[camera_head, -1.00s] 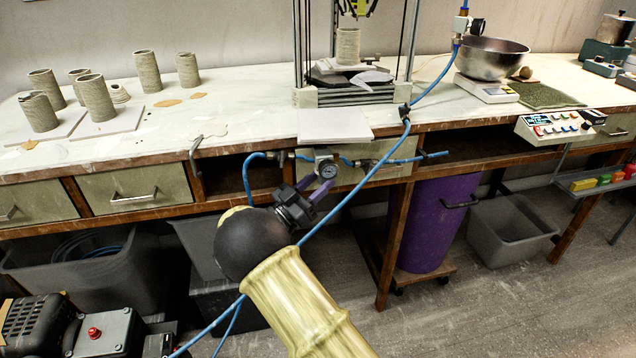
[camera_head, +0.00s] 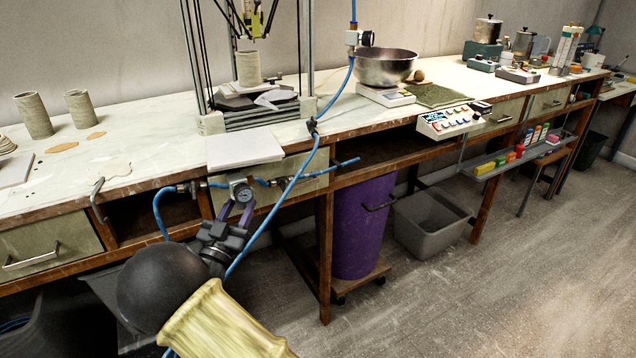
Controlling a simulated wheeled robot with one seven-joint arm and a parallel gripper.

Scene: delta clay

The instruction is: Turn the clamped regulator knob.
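My gripper (camera_head: 237,208) has two purple fingers pointing up at the regulator from below and in front. The fingers are apart, with a gap between them just under the gauge. I cannot tell whether they touch the regulator or have the knob between them.
A blue hose (camera_head: 279,200) crosses close to the right of my gripper. A bent metal hook (camera_head: 96,200) hangs from the bench edge at left. A white board (camera_head: 243,150) lies above the regulator. A purple bin (camera_head: 362,230) stands under the bench.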

